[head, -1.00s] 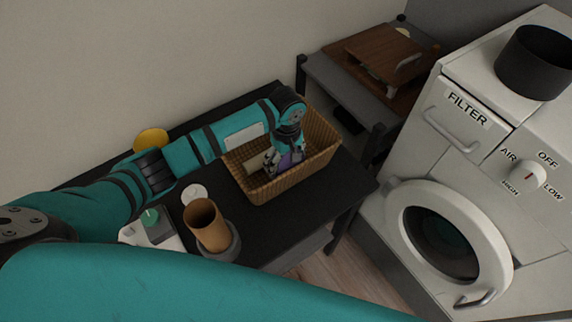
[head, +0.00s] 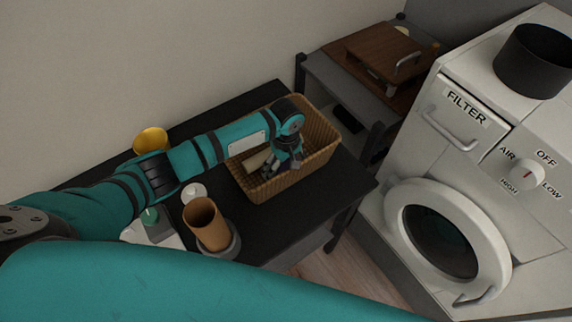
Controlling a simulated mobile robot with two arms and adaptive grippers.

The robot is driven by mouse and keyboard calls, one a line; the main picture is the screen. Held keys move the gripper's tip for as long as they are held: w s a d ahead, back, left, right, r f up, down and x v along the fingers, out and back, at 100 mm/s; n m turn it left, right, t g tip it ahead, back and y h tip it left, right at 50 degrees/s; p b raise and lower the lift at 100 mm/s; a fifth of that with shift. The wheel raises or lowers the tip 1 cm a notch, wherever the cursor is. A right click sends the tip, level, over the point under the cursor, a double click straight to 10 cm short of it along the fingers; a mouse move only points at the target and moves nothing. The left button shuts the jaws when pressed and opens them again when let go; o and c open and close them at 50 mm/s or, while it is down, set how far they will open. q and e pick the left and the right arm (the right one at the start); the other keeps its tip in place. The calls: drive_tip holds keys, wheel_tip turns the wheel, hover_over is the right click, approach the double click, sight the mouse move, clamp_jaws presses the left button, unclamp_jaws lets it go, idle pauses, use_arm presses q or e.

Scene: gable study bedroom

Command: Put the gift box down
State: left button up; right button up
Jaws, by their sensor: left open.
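A woven wicker basket (head: 292,184) stands on the black table. My left gripper (head: 283,167) points down into the basket from above, with its fingers inside the rim. It is open. A beige object (head: 257,161) lies in the basket to the left of the fingers. I cannot clearly make out the gift box now; the gripper and the basket wall may hide it. My right gripper is not in view.
On the black table (head: 285,230) stand a brown cup (head: 203,220), a white round item (head: 193,191) and a yellow bowl (head: 151,141).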

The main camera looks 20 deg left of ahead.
sight(286, 164)
use_arm(q)
wheel_tip(286, 164, up, 12)
drive_tip(key=shift+r+b, duration=0.15)
drive_tip(key=shift+b, duration=0.15)
drive_tip(key=shift+r, duration=0.1)
idle(0.5)
